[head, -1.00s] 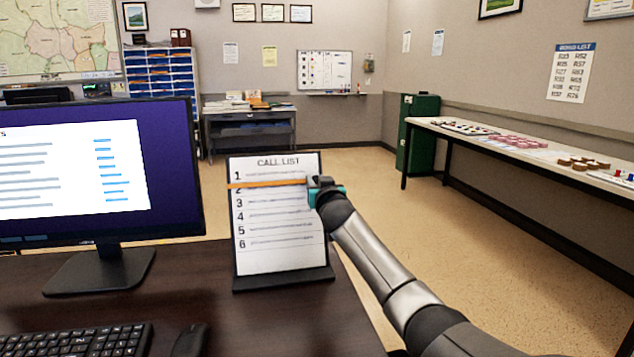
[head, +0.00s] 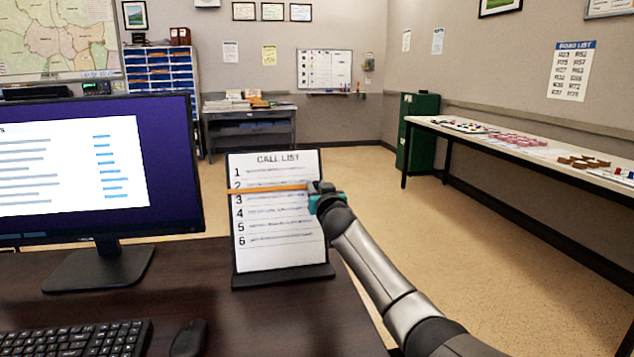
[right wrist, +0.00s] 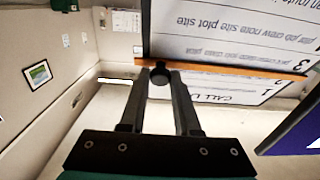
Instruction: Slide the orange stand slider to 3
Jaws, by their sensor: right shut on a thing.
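The call list stand (head: 275,258) is upright on the dark desk, with a white sheet numbered 1 to 6. Its orange slider (head: 262,190) crosses the sheet between the 2 and the 3, over the lower edge of the 2 row. My right gripper (head: 316,188) is at the slider's right end, at the stand's right edge. In the right wrist view, the orange slider (right wrist: 235,68) shows with the sheet upside down. There the fingers are shut on its round black knob (right wrist: 159,82). My left gripper is out of view.
A monitor (head: 170,150) stands left of the stand. A keyboard (head: 85,338) and a mouse (head: 189,338) lie at the front of the desk (head: 270,325). The floor right of the desk is open, with a long side table (head: 520,152) beyond.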

